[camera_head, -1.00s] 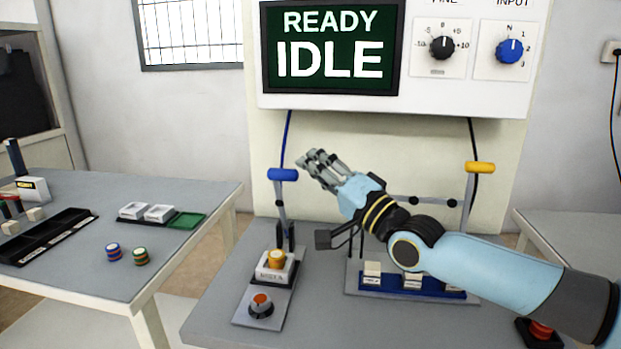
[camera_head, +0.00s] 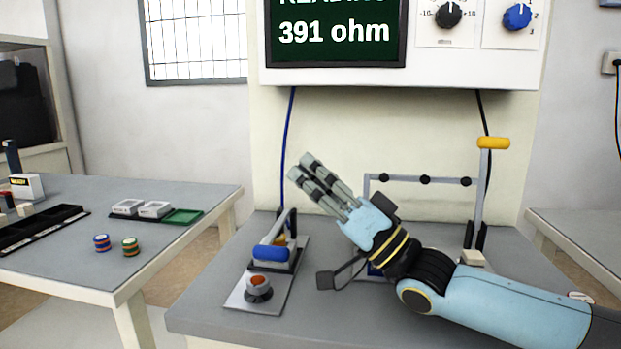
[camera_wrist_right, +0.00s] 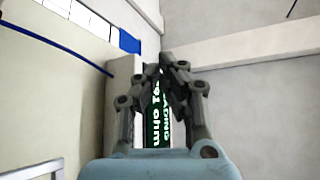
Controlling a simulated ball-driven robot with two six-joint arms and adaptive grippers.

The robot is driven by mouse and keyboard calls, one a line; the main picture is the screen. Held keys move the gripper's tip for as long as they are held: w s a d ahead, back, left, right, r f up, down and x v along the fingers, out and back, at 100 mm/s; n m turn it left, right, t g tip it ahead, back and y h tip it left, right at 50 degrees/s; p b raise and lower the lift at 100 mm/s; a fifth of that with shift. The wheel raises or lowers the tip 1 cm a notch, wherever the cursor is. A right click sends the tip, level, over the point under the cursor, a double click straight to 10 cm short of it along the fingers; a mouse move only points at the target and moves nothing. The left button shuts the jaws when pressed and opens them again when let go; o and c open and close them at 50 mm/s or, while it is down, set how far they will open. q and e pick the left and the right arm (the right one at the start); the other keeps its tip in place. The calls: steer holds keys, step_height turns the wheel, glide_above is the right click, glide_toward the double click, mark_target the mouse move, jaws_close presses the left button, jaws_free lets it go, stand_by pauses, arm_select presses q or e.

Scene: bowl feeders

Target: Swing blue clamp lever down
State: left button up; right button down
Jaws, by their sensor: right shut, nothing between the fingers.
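The blue clamp lever (camera_head: 271,252) is swung down over the small fixture plate (camera_head: 262,295) at the front left of the bench. Its blue grip lies low, just behind the orange-topped knob (camera_head: 258,287), and hides most of the yellow-topped piece. My right gripper (camera_head: 309,169) is up and to the right of the lever, apart from it, with its fingers pointing up and left. It is shut and empty. In the right wrist view, its fingertips (camera_wrist_right: 175,62) meet in front of the screen. My left gripper is not in view.
The screen (camera_head: 335,35) above reads 391 ohm. A second lever with a yellow grip (camera_head: 493,143) stands upright at the right. The left table (camera_head: 170,265) carries white trays, a green tray (camera_head: 183,216) and two striped discs.

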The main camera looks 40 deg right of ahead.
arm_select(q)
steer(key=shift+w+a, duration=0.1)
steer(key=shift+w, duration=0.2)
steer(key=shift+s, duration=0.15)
arm_select(e)
steer(key=s+d, duration=0.4)
steer(key=s, duration=0.8)
steer(key=shift+d+f, duration=0.35)
steer(key=shift+d, duration=0.05)
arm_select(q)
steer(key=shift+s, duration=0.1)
arm_select(e)
steer(key=shift+s, duration=0.15)
